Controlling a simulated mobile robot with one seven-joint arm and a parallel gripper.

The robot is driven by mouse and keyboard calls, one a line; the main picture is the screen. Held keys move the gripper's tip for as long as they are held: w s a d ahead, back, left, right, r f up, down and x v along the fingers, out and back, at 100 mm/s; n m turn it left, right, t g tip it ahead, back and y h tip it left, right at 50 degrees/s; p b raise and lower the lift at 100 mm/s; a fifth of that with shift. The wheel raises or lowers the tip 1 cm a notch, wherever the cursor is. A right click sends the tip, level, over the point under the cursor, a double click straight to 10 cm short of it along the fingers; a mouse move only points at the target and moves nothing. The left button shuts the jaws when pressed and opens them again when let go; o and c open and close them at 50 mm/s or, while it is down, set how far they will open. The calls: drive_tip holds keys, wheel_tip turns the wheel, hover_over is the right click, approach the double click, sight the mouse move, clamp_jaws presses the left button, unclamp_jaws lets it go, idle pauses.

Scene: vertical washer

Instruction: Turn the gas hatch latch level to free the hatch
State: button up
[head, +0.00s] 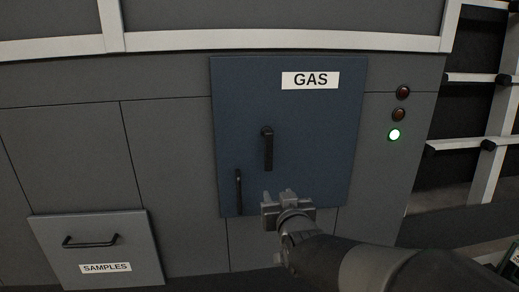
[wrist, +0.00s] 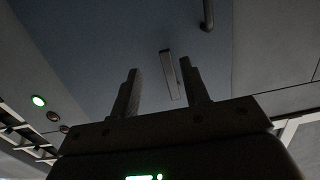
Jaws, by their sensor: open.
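The gas hatch (head: 310,135) is a dark blue panel with a white GAS label. Its latch (head: 267,150) is a dark bar near the panel's middle, hanging straight down from a round pivot at its top. My gripper (head: 275,198) is open and empty, below the latch in the head view. In the wrist view the latch (wrist: 171,75) shows between my gripper's fingers (wrist: 160,68), nearer the right one. Whether they touch it cannot be told. A thin upright handle (head: 239,192) is at the hatch's lower left; it also shows in the wrist view (wrist: 207,14).
A SAMPLES drawer (head: 97,255) with a bar handle is at lower left. Right of the hatch are two dull lamps and a lit green lamp (head: 394,135). A rack (head: 480,120) stands at far right. The grey wall around the hatch is flat.

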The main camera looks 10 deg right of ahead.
sight(269, 150)
drive_tip(key=w+r+t, duration=0.2)
drive_tip(key=w, duration=0.2)
drive_tip(key=w+r+t, duration=0.2)
drive_tip(key=w+r, duration=0.1)
drive_tip(key=w, duration=0.1)
drive_tip(key=w+r+t, duration=0.2)
drive_tip(key=w, duration=0.2)
drive_tip(key=shift+w+a+r, duration=0.15)
drive_tip(key=shift+w+a, duration=0.05)
drive_tip(key=shift+w, duration=0.1)
drive_tip(key=shift+c, duration=0.5)
clamp_jaws()
